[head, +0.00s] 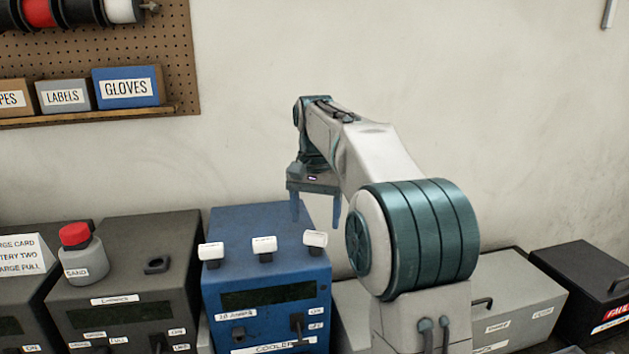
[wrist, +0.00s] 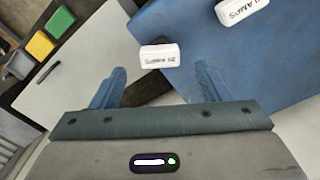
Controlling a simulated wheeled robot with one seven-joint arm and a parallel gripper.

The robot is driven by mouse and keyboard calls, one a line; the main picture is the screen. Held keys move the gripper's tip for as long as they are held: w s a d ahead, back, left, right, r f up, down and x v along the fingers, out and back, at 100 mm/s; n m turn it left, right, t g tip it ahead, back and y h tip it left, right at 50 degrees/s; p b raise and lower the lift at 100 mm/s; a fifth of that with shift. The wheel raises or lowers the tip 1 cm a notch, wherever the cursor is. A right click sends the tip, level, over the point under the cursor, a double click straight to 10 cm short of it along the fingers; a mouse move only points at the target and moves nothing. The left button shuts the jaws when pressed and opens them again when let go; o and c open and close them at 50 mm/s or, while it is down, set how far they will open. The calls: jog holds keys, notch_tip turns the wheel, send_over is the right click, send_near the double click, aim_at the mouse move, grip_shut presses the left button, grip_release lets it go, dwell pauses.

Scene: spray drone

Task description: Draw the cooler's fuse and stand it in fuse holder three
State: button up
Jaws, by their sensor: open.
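The cooler (head: 262,272) is a blue box with a display and a "COOLER" label on its front. Three white labelled fuses stand along its top: left (head: 211,251), middle (head: 264,246) and right (head: 314,239). My gripper (head: 316,222) is open and points down at the right fuse. In the wrist view the white fuse marked in amps (wrist: 160,57) lies ahead of and between the open fingertips (wrist: 160,76), and they do not appear to grip it. A second white fuse (wrist: 243,10) shows at the top edge. I cannot make out fuse holder three.
Left of the cooler stands a dark charger-like box (head: 125,265) with a red-capped sand bottle (head: 82,252). Grey boxes (head: 520,300) and a black "FAIL" box (head: 585,285) stand at right. A pegboard shelf (head: 90,115) hangs at upper left.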

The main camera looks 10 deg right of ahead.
aim_at(316, 234)
notch_tip(316, 234, up, 10)
jog(key=p, duration=0.1)
jog(key=shift+s, duration=0.1)
dwell(0.7)
jog(key=s+f+n+t+b, duration=0.2)
jog(key=s+f+n, duration=0.4)
jog(key=s+f, duration=1.7)
jog(key=s+t, duration=0.1)
jog(key=s, duration=0.4)
jog(key=shift+f+t+b, duration=0.35)
jog(key=shift+t+b, duration=0.05)
